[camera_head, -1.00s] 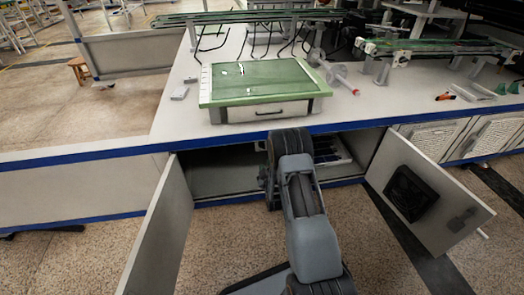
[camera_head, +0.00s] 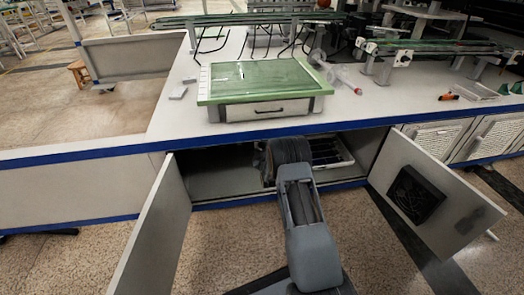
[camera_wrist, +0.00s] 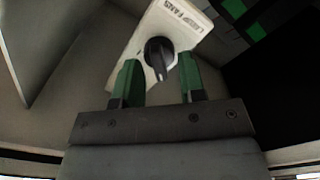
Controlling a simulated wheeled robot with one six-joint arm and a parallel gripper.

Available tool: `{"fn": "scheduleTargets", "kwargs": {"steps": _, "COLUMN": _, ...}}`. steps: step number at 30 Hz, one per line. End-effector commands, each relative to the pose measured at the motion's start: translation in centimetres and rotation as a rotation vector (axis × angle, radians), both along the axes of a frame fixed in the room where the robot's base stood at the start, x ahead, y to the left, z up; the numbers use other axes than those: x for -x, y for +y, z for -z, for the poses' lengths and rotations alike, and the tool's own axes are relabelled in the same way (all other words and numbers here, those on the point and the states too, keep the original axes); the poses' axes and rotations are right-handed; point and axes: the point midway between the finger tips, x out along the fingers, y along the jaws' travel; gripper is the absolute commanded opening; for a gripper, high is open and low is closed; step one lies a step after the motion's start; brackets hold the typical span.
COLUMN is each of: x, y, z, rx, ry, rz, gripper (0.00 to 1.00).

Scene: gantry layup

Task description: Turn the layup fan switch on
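The layup fan switch (camera_wrist: 159,55) is a black rotary knob on a white plate (camera_wrist: 179,24) lettered "LAYUP FANS", in the wrist view. My gripper (camera_wrist: 159,82) is open, with its two green-tipped fingers to the left and right of the knob and apart from each other. The knob lies between and just beyond the fingertips; I cannot tell whether they touch it. In the head view my arm reaches into the open cabinet (camera_head: 218,172) under the bench, and the gripper and switch are hidden there.
Two cabinet doors stand open, one at left (camera_head: 155,232) and one at right (camera_head: 440,190) with a black fan unit (camera_head: 416,193). A white tray (camera_head: 335,160) sits inside the cabinet. A green-topped box (camera_head: 262,85) stands on the bench (camera_head: 180,120) above.

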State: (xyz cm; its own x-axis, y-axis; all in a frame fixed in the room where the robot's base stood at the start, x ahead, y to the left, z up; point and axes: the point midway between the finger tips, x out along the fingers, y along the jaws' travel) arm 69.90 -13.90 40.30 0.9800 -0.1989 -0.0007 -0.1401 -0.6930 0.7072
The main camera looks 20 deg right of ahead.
Motion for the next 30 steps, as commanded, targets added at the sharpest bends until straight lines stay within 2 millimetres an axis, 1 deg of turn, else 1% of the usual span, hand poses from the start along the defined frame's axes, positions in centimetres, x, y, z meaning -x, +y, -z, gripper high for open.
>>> {"fn": "scheduleTargets", "kwargs": {"steps": 3, "x": 0.01, "y": 0.00, "z": -0.01, "rx": 0.000, "ry": 0.000, "rz": 0.000, "gripper": 0.37}}
{"fn": "scheduleTargets", "kwargs": {"steps": 15, "x": 0.03, "y": 0.00, "z": -0.01, "rx": 0.000, "ry": 0.000, "rz": 0.000, "gripper": 0.00}}
{"fn": "scheduleTargets", "kwargs": {"steps": 24, "x": 0.04, "y": -0.02, "z": -0.01, "rx": -0.012, "ry": -0.003, "rz": 0.001, "gripper": 0.00}}
{"fn": "scheduleTargets", "kwargs": {"steps": 30, "x": 0.03, "y": -0.05, "z": -0.04, "rx": -0.092, "ry": -0.019, "rz": -0.001, "gripper": 0.00}}
